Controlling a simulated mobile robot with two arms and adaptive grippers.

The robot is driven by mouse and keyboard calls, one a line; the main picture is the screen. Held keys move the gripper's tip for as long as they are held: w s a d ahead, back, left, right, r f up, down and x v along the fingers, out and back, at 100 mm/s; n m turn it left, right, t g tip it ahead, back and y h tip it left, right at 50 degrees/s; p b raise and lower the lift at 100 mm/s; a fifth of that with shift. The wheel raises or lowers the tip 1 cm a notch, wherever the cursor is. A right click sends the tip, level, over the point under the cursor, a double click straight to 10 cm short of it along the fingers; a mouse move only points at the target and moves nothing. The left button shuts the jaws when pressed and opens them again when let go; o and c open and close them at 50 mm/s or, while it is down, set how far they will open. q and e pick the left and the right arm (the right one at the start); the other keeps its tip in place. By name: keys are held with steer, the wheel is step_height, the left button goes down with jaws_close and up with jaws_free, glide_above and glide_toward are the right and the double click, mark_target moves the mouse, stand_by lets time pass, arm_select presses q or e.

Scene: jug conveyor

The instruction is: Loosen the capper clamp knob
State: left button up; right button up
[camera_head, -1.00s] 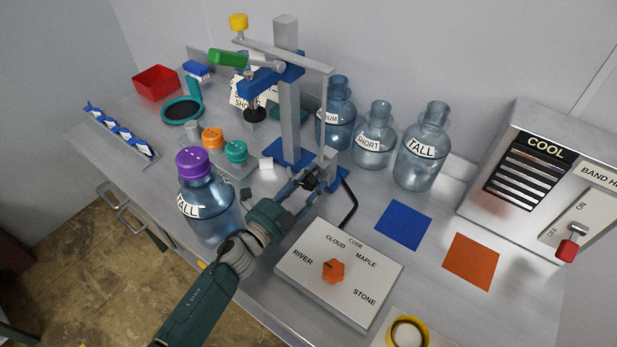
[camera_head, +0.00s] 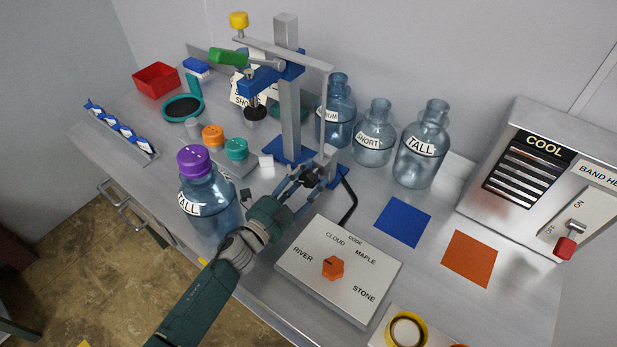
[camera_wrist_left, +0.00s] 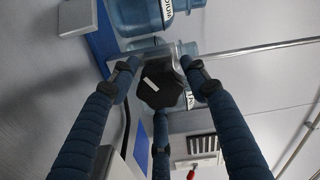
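The capper (camera_head: 290,110) stands at the back middle, with a grey upright column and a blue base. Its black clamp knob (camera_wrist_left: 162,85) shows in the left wrist view, lobed and facing the camera. In the head view my gripper covers this knob. My left gripper (camera_head: 314,172) is at the capper's lower right side, above the blue base. In the wrist view my left gripper's three fingers (camera_wrist_left: 160,88) are spread around the knob, with narrow gaps visible at its left and right. Whether the lower finger touches it I cannot tell. My right gripper is not in view.
A tall jug with a purple cap (camera_head: 208,205) stands close left of my left forearm. The code box with an orange dial (camera_head: 333,267) lies just right of it. Several clear jugs (camera_head: 372,135) stand behind, right of the capper. Blue (camera_head: 403,221) and orange (camera_head: 469,258) squares lie flat.

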mark_target(308, 171)
arm_select(q)
steer(key=shift+o, duration=0.8)
step_height(308, 171, up, 10)
steer(key=shift+f, duration=0.1)
